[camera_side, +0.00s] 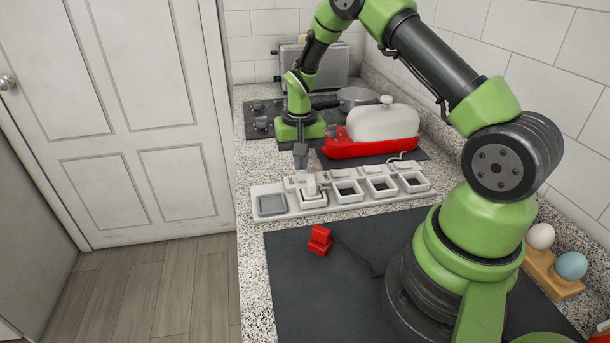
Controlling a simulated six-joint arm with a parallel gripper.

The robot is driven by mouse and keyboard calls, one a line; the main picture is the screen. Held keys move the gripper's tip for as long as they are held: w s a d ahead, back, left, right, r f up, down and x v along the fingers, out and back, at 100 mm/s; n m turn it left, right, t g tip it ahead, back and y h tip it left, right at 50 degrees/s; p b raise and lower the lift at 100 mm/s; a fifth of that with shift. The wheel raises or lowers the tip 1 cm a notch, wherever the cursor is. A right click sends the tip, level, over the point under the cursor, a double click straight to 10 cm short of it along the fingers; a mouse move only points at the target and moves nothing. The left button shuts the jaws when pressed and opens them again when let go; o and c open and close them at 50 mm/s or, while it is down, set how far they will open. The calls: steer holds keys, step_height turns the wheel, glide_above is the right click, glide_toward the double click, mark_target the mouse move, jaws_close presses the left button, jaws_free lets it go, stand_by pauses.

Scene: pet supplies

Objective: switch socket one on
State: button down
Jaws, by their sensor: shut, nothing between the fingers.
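A white power strip (328,205) lies across the counter. It has a grey square panel (271,205) at its left end and several square sockets in a row to the right. A white piece like a plug (310,186) stands in the leftmost socket. Small raised parts, perhaps switches, sit along the strip's back edge; their positions and any numbering are too small to read. My gripper (301,167) points down, shut and empty, just above the back edge of the strip by the leftmost socket. I cannot tell whether it touches the strip.
A red plug (320,240) with a dark cord lies on the dark mat (300,290) in front. A pan (358,98) and hob are farther back. Eggs in a wooden holder (553,274) stand at right.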

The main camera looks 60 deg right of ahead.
mark_target(300, 177)
steer(key=shift+f, duration=1.3)
stand_by(0.6)
steer(key=shift+r, duration=3.55)
